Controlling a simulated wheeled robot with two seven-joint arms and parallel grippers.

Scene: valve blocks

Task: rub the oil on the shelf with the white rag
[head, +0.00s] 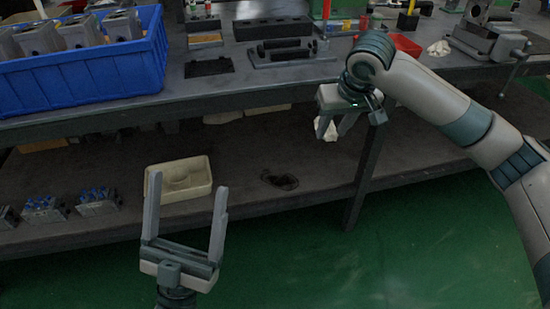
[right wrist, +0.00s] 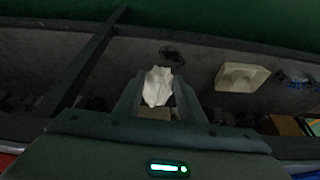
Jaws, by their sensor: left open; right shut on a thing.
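The white rag (head: 327,132) hangs between the fingers of my right gripper (head: 335,127), which is shut on it in front of the shelf's right part. In the right wrist view the rag (right wrist: 157,87) sits crumpled between the fingertips. The oil (head: 280,180) is a dark patch on the lower shelf (head: 313,165), below and left of the rag and apart from it. It also shows in the right wrist view (right wrist: 172,54), just beyond the rag. My left gripper (head: 186,190) is open and empty, its fingers upright in front of the shelf's edge.
A cream tray (head: 160,193) stands on the lower shelf left of the oil. Valve blocks (head: 97,203) stand further left. A table leg (head: 365,175) rises right of the oil. The tabletop above carries a blue crate (head: 85,75) and a vise (head: 490,40).

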